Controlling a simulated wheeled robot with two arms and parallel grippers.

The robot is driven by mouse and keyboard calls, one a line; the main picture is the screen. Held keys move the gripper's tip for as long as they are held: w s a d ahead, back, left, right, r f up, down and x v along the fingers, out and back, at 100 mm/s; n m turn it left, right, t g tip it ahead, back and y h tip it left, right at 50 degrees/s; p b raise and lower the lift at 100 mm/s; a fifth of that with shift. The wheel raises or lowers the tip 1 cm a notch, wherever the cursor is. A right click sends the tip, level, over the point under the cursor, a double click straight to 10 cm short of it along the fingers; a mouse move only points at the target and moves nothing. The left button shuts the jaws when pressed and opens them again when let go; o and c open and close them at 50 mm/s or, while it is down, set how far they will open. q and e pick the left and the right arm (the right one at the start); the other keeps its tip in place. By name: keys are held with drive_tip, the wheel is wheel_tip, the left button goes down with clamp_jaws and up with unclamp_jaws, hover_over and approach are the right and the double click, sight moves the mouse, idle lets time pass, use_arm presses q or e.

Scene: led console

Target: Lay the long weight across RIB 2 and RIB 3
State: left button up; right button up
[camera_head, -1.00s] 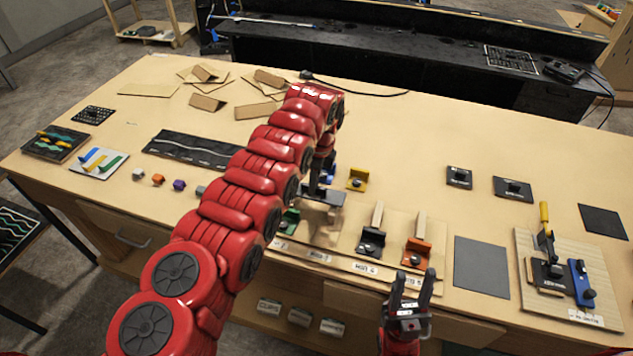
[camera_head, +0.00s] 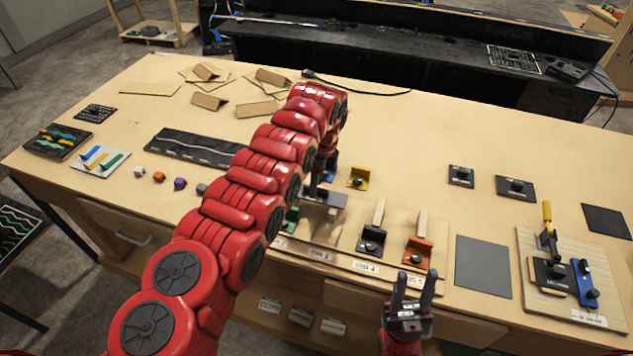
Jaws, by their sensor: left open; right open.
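A dark grey flat bar (camera_head: 331,198), which looks like the long weight, lies level at the back of the rib board (camera_head: 340,236). My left gripper (camera_head: 318,191) is open, pointing down at the bar's left part; its fingertips are small and partly hidden, so I cannot tell contact. The labels for ribs 4 (camera_head: 365,267) and 5 show at the board's front edge. RIB 2 and RIB 3 seem to be under or beside the bar, largely hidden by my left arm; I cannot tell exactly what it rests on. My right gripper (camera_head: 412,290) is open and empty at the table's front edge.
A black clamp block (camera_head: 371,240) and an orange one (camera_head: 417,252) stand on the board. A green block (camera_head: 291,219) sits beside my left arm. A yellow block (camera_head: 358,178) is behind the bar. A grey mat (camera_head: 483,267) lies right of the board.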

use_arm(q)
drive_tip(key=shift+r+p, duration=0.55)
drive_tip(key=shift+r, duration=0.25)
drive_tip(key=shift+w+r+b, duration=0.1)
drive_tip(key=shift+r+b, duration=0.2)
drive_tip(key=shift+b, duration=0.75)
wheel_tip(320, 180, up, 6)
drive_tip(key=d+b, duration=0.1)
drive_tip(key=b, duration=0.1)
wheel_tip(320, 180, up, 5)
drive_tip(key=p, duration=0.5)
hover_over(320, 189)
drive_tip(key=shift+d, duration=0.1)
drive_tip(key=shift+f, duration=0.15)
